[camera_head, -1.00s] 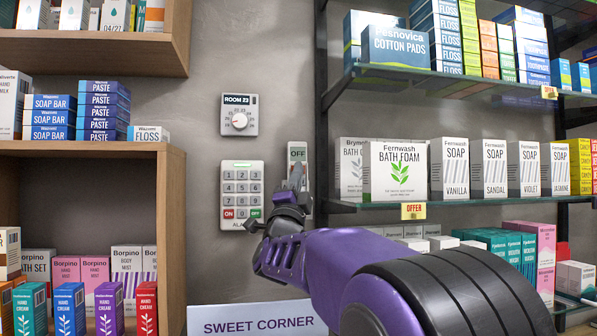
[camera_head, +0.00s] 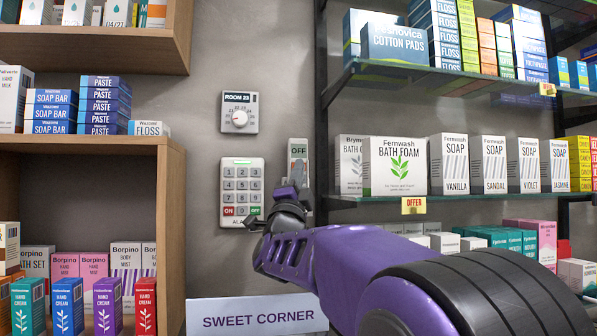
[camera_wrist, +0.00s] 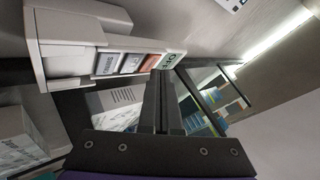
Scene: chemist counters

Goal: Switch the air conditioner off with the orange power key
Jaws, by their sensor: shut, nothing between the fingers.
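The white control unit (camera_head: 298,152) hangs on the wall left of the glass shelves. Its display in the head view reads OFF; my gripper and arm hide its lower part. In the wrist view the unit (camera_wrist: 68,32) lies sideways, with a green OFF display (camera_wrist: 172,60) and a row of keys. An orange-brown key (camera_wrist: 131,63) shows among them. My gripper (camera_head: 289,190) is shut and empty, just in front of the unit's lower part. In the wrist view its closed fingertips (camera_wrist: 164,75) are below the display end; I cannot tell whether they touch it.
An alarm keypad (camera_head: 242,190) with ON and OFF keys is close on the left. A ROOM 23 dial thermostat (camera_head: 239,112) is above it. A glass shelf (camera_head: 450,199) with soap boxes is close on the right. A wooden shelf unit (camera_head: 172,240) stands left.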

